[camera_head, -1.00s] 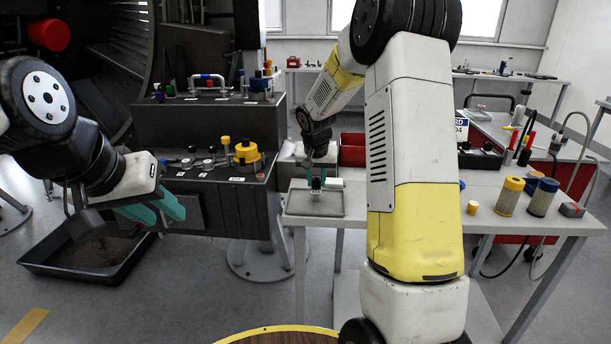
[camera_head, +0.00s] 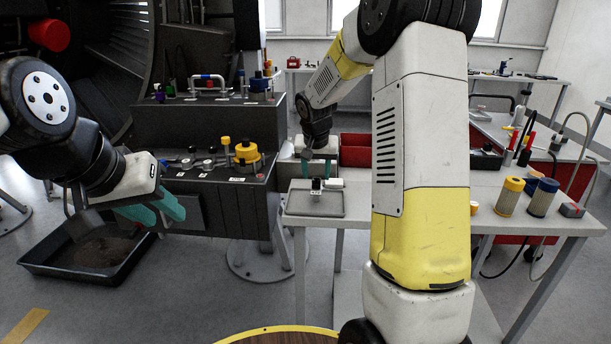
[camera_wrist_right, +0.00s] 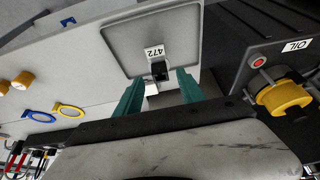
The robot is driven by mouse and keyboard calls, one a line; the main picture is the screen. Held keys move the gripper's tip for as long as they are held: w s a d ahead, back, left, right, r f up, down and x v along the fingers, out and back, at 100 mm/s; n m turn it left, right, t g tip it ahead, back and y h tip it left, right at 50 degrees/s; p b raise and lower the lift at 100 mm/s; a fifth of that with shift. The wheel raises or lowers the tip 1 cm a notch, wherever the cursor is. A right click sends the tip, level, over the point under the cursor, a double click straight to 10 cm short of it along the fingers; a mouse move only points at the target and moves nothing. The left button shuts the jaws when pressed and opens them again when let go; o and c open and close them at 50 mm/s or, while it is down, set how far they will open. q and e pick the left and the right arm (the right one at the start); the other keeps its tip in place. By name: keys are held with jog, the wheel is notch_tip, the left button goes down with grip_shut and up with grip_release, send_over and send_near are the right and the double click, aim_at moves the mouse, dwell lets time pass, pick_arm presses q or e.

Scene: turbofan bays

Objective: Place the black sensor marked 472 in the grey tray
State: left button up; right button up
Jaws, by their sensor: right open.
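The black sensor (camera_head: 316,184), with a white label reading 472, stands in the grey tray (camera_head: 300,209) near its back edge. In the right wrist view the sensor (camera_wrist_right: 159,71) and its label show inside the tray (camera_wrist_right: 190,35), just beyond my fingertips. My right gripper (camera_head: 317,171) is open and empty, behind and slightly above the sensor, apart from it. Its two teal fingers (camera_wrist_right: 160,92) are spread in the wrist view. My left gripper (camera_head: 158,210) is open and empty over the floor at the left, far from the tray.
A small white block (camera_head: 334,183) is beside the sensor at the tray's back. A red bin (camera_head: 354,150) lies behind. Yellow and blue filter cylinders (camera_head: 509,195) stand at the table's right. A dark bench with a yellow-capped fitting (camera_head: 247,153) is left of the tray.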

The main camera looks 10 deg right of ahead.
jog(key=d+v, duration=0.1)
jog(key=v, duration=0.7)
jog(key=s+a+r+n+t+y, duration=0.1)
jog(key=s+r, duration=0.2)
jog(key=s, duration=0.5)
jog(key=s+a+r+n+y, duration=0.1)
jog(key=s+r, duration=0.3)
jog(key=s, duration=0.3)
jog(key=s+a+f+n+t+y, duration=0.1)
jog(key=s+a, duration=0.1)
jog(key=s, duration=1.2)
jog(key=shift+a+f+n, duration=0.2)
jog(key=shift+a+n, duration=0.1)
jog(key=shift+n, duration=0.1)
jog(key=shift+s, duration=0.1)
jog(key=shift+c, duration=0.5)
